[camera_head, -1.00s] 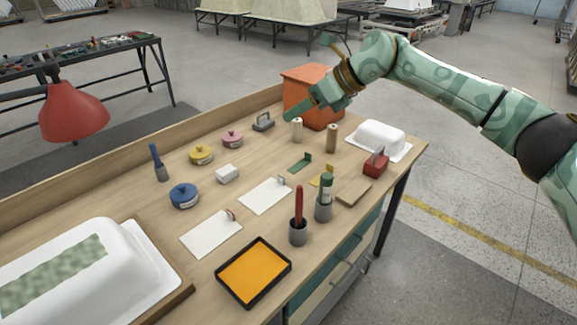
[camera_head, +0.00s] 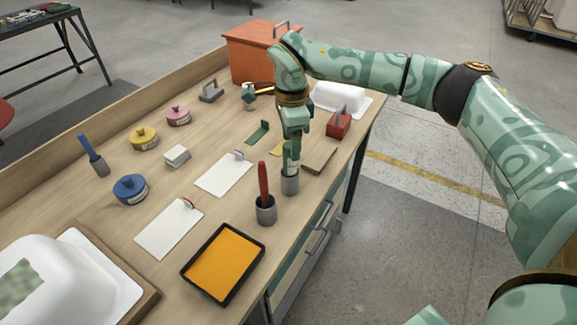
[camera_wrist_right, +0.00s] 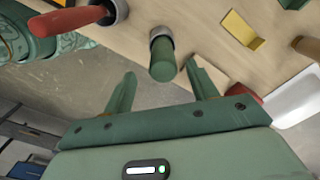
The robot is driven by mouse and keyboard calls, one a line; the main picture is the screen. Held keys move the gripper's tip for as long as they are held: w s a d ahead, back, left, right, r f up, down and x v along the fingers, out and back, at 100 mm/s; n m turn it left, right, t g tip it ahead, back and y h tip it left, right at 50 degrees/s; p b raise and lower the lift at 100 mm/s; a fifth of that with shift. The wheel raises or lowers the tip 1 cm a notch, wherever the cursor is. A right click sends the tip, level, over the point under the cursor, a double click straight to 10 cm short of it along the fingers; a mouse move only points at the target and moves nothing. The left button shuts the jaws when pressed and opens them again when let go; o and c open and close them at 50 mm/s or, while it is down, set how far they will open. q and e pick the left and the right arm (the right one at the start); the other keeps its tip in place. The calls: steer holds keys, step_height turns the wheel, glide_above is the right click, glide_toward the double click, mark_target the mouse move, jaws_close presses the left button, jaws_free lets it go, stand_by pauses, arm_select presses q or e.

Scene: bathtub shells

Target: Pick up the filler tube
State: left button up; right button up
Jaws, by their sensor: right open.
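The filler tube, which I take to be the green cylinder, stands in a grey cup (camera_head: 290,184) near the bench's right edge. In the head view my right gripper (camera_head: 291,152) points down right above that cup and hides most of the tube. In the right wrist view the tube (camera_wrist_right: 163,62) shows its round green end, with the grey cup rim behind it. The right gripper's two fingers (camera_wrist_right: 161,78) are spread apart on either side of the tube's line, with the tube end just beyond the tips. Nothing is held. My left gripper is not in view.
A red-handled tool (camera_head: 263,180) in a grey cup (camera_head: 265,212) stands close by at the front left. A red block (camera_head: 339,124), flat brown block (camera_head: 318,160) and white tub (camera_head: 341,97) lie beyond. An orange tray (camera_head: 223,263) sits at the front.

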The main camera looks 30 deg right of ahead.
mark_target(290, 168)
steer(key=f, duration=0.2)
steer(key=f+b, duration=0.1)
steer(key=f, duration=0.1)
steer(key=f+b, duration=0.1)
steer(key=f, duration=0.1)
steer(key=shift+w+f, duration=0.2)
steer(key=shift+w, duration=0.1)
steer(key=shift+r, duration=0.15)
steer(key=shift+c, duration=0.7)
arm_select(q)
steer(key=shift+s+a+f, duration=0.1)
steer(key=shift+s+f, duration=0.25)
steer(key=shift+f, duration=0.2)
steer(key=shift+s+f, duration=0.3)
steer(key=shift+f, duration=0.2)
arm_select(e)
steer(key=c, duration=0.9)
